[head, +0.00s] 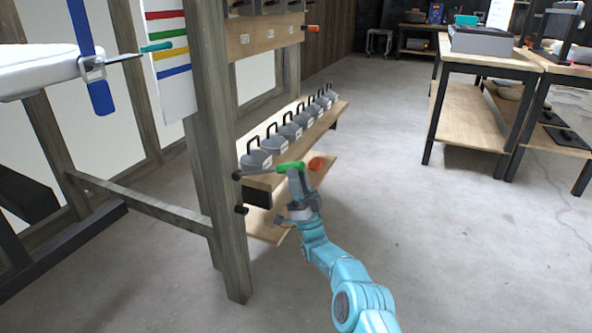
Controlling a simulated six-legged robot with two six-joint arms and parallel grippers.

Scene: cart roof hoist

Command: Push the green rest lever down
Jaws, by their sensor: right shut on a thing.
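The green rest lever (286,167) is a green grip on a dark rod that sticks out from the grey wooden post (229,220) at its middle height. The rod lies nearly level. My right gripper (294,172) comes up from below and is shut on the green grip; its fingers hide part of it. My left gripper is not in view.
Grey kettle-shaped weights (257,159) stand in a row on a wooden shelf behind the lever. A red-orange knob (316,163) is just right of the grip. A teal-ended pin (156,47) is at upper left. A workbench (490,60) stands back right; the floor between is clear.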

